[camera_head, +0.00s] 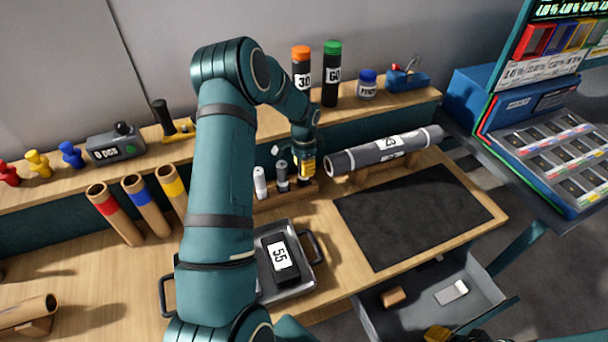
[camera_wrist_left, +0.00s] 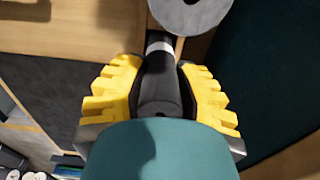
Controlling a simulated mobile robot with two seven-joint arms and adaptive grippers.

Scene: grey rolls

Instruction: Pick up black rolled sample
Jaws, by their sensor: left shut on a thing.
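The black rolled sample (camera_wrist_left: 160,82) is a small dark cylinder with a pale band at its far end. In the left wrist view it lies between the yellow fingers of my left gripper (camera_wrist_left: 160,95), which is shut on it. In the head view my left gripper (camera_head: 306,167) is at the right end of a small wooden rack (camera_head: 270,193) and hides most of the sample. I cannot tell whether the sample is clear of the rack. What appears to be my right gripper (camera_head: 437,333) is cut off at the bottom edge, its jaws unclear.
A white roll (camera_head: 260,184) and a dark grey roll (camera_head: 282,178) stand beside my left gripper. A large grey roll (camera_head: 385,150) lies close on the right. A metal tray (camera_head: 310,281) holds a black block marked 55. The dark mat (camera_head: 415,215) is bare.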

